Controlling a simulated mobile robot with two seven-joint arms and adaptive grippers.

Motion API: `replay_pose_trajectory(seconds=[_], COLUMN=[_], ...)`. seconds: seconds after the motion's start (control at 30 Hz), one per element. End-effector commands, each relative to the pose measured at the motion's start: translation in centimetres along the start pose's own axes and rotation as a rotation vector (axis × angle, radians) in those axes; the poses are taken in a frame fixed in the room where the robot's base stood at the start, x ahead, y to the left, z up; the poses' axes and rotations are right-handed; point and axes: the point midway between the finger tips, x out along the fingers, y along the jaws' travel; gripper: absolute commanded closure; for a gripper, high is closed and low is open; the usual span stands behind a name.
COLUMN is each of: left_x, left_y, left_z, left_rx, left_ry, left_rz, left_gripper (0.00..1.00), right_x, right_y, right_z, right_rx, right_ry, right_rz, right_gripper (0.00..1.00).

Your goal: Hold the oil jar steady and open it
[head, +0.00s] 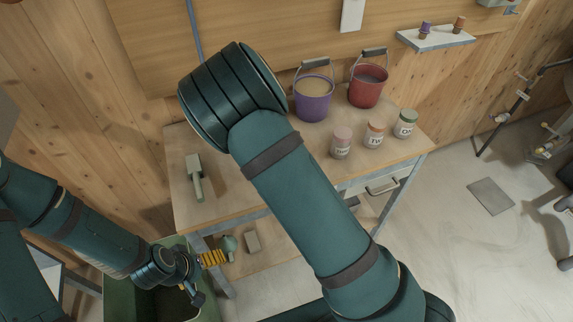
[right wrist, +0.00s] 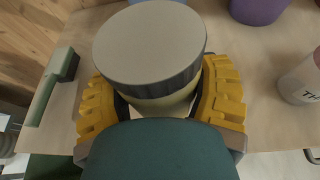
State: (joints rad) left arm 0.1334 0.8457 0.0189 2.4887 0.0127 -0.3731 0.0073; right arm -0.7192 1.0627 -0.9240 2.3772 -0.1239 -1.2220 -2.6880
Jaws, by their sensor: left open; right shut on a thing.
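The oil jar shows in the right wrist view, with a wide, flat grey-beige lid (right wrist: 150,42) and a pale yellowish body (right wrist: 165,106) below it. My right gripper (right wrist: 160,100) has its yellow fingers on both sides of the jar and is shut on it. The lid is on the jar, which stands over the table top. In the head view my right arm hides this jar and the right gripper. My left gripper (head: 205,274) is open and empty, low at the left beside the table's front, over a green bin (head: 118,298), well away from the jar.
Jars with pink (head: 341,143), orange (head: 374,134) and green (head: 405,124) lids stand on the table (head: 215,204). Purple (head: 314,102) and red (head: 367,88) buckets stand behind. A grey-green brush (head: 196,177) lies at the left. A block (head: 252,242) lies on the lower shelf.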

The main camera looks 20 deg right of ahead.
Motion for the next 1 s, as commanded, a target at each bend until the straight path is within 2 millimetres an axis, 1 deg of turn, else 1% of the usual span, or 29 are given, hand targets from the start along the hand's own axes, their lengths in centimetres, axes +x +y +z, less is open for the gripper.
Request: replay_pose_trajectory(seconds=[0.03,0.2,0.33,0.43,0.47,0.53,0.7,0.8,1.0], left_x=[-0.7,-1.5,-1.8,-1.8,-1.8,-1.7,-1.2,-1.1,-0.9], left_y=[0.2,0.5,0.6,0.7,0.7,0.6,0.5,0.4,0.4], left_z=[-0.1,-0.4,-0.5,-0.5,-0.5,-0.5,-0.5,-0.4,-0.4], left_rx=[0.0,0.0,0.0,0.001,0.001,0.001,0.001,0.001,0.001], left_ry=[0.001,0.005,0.007,0.007,0.007,0.007,0.007,0.007,0.007], left_rz=[0.0,0.001,0.001,0.001,0.001,0.001,0.0,0.0,0.0], left_gripper=[0.08,0.08,0.08,0.08,0.08,0.08,0.08,0.08,0.08], right_x=[0.1,0.6,0.8,0.9,0.9,1.2,2.4,2.9,3.4], right_y=[-0.1,0.0,-0.1,-0.1,-0.1,-0.2,-0.1,-0.2,-0.1], right_z=[1.5,4.4,5.8,6.3,6.3,5.6,2.5,1.3,0.1], right_rx=[0.005,-0.015,-0.026,-0.03,-0.031,-0.034,-0.036,-0.034,-0.034], right_ry=[-0.008,-0.009,-0.007,-0.004,-0.004,0.0,0.002,0.0,-0.002], right_rz=[0.011,0.051,0.071,0.078,0.08,0.081,0.083,0.082,0.083], right_gripper=[1.0,1.0,1.0,1.0,1.0,1.0,1.0,1.0,1.0])
